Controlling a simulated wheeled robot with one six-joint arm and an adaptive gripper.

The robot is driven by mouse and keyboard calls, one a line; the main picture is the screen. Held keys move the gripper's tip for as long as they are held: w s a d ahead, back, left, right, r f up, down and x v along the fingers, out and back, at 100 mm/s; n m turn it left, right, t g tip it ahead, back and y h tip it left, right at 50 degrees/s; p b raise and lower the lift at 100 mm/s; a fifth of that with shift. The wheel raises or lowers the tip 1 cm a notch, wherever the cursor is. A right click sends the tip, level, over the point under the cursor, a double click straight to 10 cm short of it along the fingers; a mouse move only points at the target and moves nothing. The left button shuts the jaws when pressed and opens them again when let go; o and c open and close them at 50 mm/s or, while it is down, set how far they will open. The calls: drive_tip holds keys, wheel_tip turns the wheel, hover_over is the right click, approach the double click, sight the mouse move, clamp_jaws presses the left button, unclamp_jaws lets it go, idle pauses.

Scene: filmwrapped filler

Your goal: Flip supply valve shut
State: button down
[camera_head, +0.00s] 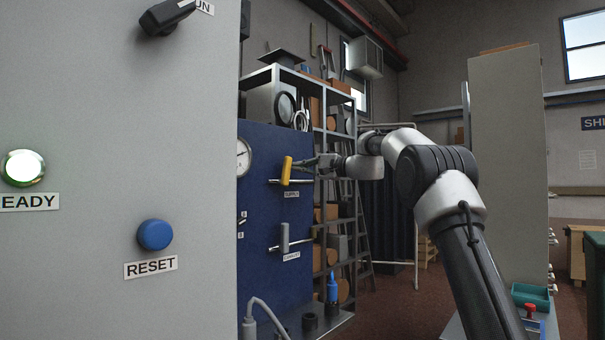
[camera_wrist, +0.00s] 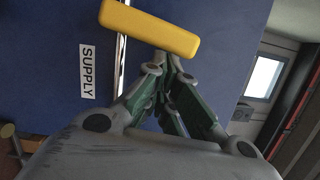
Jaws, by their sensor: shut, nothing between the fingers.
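The supply valve has a yellow handle (camera_head: 287,170) on the blue panel (camera_head: 270,215), above a SUPPLY label (camera_head: 291,194). The handle stands nearly upright, across its thin horizontal pipe. In the wrist view the yellow handle (camera_wrist: 150,28) lies across the top, beside the SUPPLY label (camera_wrist: 87,72). My gripper (camera_head: 308,163) is just right of the handle in the head view. In the wrist view my gripper (camera_wrist: 166,62) has its fingertips together and empty, at the handle's edge. I cannot tell whether they touch it.
A second valve with a grey handle (camera_head: 284,238) sits below on the same panel, and a gauge (camera_head: 243,157) sits above left. A grey cabinet (camera_head: 120,230) with a blue RESET button (camera_head: 155,235) fills the left. A shelf rack (camera_head: 335,130) stands behind the panel.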

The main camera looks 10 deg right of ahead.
drive_tip(key=shift+s+a+r+n, duration=0.25)
drive_tip(key=shift+a+r+n, duration=0.2)
drive_tip(key=shift+n, duration=0.45)
drive_tip(key=shift+d, duration=0.1)
drive_tip(key=v, duration=1.2)
drive_tip(key=shift+r, duration=0.2)
